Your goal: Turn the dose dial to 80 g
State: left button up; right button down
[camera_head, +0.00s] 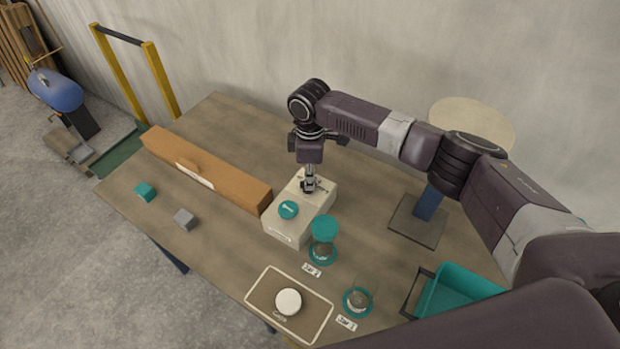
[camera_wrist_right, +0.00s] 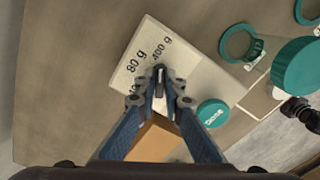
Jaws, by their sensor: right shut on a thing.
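The cream dosing box (camera_head: 282,227) stands mid-table with a round teal button (camera_head: 288,209) on its top. In the right wrist view, the box top (camera_wrist_right: 196,68) carries printed marks "80 g" (camera_wrist_right: 137,61) and "400 g" (camera_wrist_right: 162,49), with a third mark partly hidden by a finger. My right gripper (camera_head: 308,188) points down at the back part of the box top. In the wrist view its fingers (camera_wrist_right: 162,88) are shut on the dose dial, a narrow piece between the tips. The fingers hide most of the dial, so I cannot tell its exact setting. My left gripper is out of view.
A teal-lidded jar (camera_head: 324,229) stands close to the box's right side. An open jar (camera_head: 358,301), a tray (camera_head: 257,318) with a white round piece, and a teal bin (camera_head: 460,284) are nearer. A long orange-brown block (camera_head: 225,178) lies left of the box.

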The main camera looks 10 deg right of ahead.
jog(key=n, duration=0.5)
jog(key=shift+w+n+p, duration=0.15)
jog(key=shift+n+p, duration=0.2)
jog(key=shift+n, duration=0.05)
jog(key=n, duration=0.6)
jog(key=shift+w+r, duration=0.1)
dwell(0.6)
jog(key=c, duration=2)
grip_release()
jog(key=shift+c, duration=0.2)
notch_tip(320, 180, up, 12)
